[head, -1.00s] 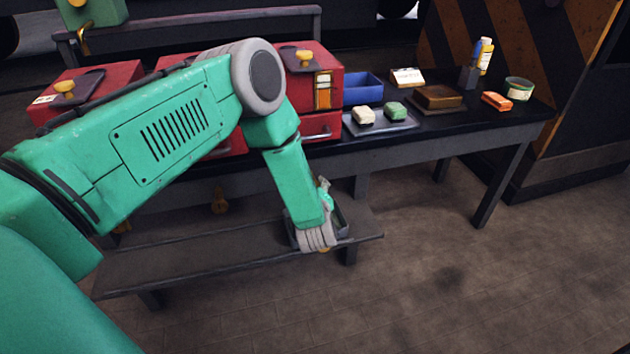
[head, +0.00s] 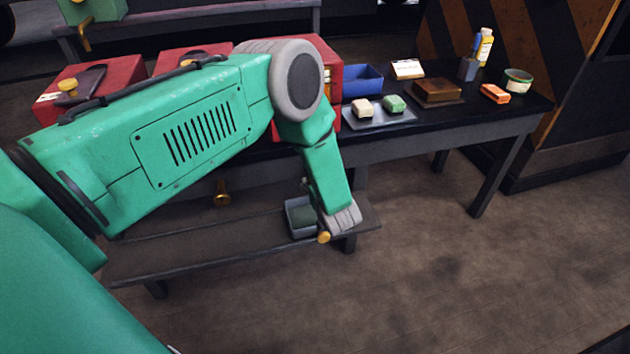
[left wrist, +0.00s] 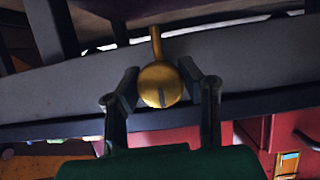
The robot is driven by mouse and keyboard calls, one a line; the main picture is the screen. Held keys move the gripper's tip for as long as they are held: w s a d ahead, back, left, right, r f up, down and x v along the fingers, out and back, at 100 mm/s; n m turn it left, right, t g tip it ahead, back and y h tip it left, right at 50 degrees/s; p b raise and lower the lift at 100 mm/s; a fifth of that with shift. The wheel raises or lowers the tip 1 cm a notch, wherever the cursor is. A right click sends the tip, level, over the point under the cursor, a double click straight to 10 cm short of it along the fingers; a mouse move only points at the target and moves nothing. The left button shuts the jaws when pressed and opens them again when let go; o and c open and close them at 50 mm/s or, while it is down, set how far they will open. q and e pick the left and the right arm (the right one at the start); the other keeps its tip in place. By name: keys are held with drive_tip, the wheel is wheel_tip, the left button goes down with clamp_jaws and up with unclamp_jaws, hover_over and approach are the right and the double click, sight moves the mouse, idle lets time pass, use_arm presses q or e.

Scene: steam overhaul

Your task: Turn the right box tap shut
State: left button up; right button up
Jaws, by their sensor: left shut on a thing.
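A brass tap with a round knob (left wrist: 158,88) and a slim stem sits at the centre of the left wrist view, against a dark grey bar. My left gripper (left wrist: 160,76) is shut on this knob, with one dark finger on each side. The right red box (head: 336,75) is mostly hidden behind my arm. Another brass tap (head: 222,194) hangs further left. My right gripper is not in view.
On the bench are a blue bin (head: 362,82), two soap-like blocks, a brown block and a green tin (head: 517,80). The floor at right is clear.

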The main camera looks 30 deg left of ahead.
use_arm(q)
drive_tip(key=shift+s+d+f, duration=0.2)
drive_tip(key=shift+d+f, duration=0.05)
drive_tip(key=shift+f, duration=0.05)
drive_tip(key=o, duration=1.2)
drive_tip(key=shift+w+r, duration=0.1)
drive_tip(key=shift+r, duration=0.1)
drive_tip(key=shift+r, duration=0.1)
drive_tip(key=v, duration=1.1)
drive_tip(key=shift+d, duration=0.4)
drive_tip(key=shift+r, duration=0.1)
